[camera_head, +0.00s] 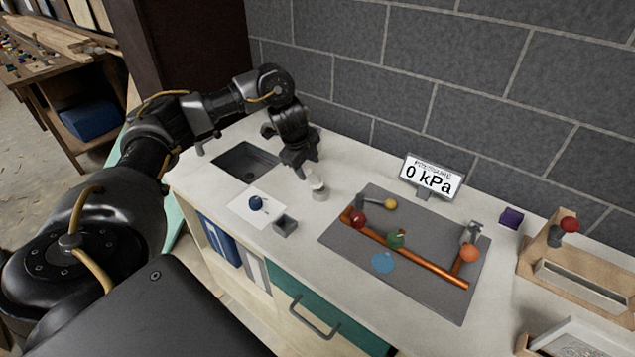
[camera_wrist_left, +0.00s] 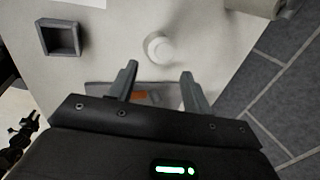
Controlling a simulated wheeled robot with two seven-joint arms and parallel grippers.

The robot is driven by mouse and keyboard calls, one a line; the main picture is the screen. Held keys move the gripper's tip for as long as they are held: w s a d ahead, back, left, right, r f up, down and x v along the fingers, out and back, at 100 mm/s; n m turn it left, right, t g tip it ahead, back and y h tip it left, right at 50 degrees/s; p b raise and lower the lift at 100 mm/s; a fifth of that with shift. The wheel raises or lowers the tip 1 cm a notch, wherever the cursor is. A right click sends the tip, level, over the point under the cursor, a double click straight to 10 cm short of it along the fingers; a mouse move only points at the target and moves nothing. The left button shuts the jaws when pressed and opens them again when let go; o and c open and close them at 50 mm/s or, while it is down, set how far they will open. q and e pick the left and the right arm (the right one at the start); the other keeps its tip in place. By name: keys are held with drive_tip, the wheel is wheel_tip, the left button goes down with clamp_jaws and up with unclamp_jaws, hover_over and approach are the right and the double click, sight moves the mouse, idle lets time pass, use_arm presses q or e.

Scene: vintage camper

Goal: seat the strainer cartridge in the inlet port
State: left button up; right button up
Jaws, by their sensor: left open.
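A small white cylindrical piece (camera_head: 318,188) stands upright on the pale counter and looks like the strainer cartridge. It shows from above in the left wrist view (camera_wrist_left: 158,47). My left gripper (camera_head: 303,170) is open and points down close to this piece. In the left wrist view its two fingers (camera_wrist_left: 158,72) are apart with nothing between them, and the white piece lies just beyond the tips. A copper pipe (camera_head: 420,262) with red, green and orange fittings lies on a grey board (camera_head: 355,243). I cannot tell which opening is the inlet port. My right gripper is not in view.
A sign (camera_head: 430,176) reads 0 kPa behind the board. A small open grey box (camera_head: 285,225), a dark blue knob (camera_head: 256,203) on a white sheet and a sink (camera_head: 245,161) are to the left. A wooden stand (camera_head: 590,262) is at right. A block wall closes the back.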

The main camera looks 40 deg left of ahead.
sight(313, 178)
use_arm(q)
drive_tip(key=x, duration=0.3)
drive_tip(key=shift+s+a, duration=0.1)
drive_tip(key=shift+a, duration=0.05)
drive_tip(key=shift+w+f, duration=0.2)
drive_tip(key=shift+w, duration=0.1)
drive_tip(key=shift+w+f, duration=0.1)
drive_tip(key=shift+f, duration=0.35)
drive_tip(key=p+x, duration=0.1)
drive_tip(key=x, duration=0.2)
drive_tip(key=shift+w+a+f, duration=0.1)
drive_tip(key=shift+w+f, duration=0.05)
drive_tip(key=shift+f, duration=0.1)
drive_tip(key=shift+w+f, duration=0.1)
drive_tip(key=shift+f, duration=0.15)
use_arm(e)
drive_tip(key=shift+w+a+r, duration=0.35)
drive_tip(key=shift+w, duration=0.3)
use_arm(q)
drive_tip(key=shift+c, duration=0.2)
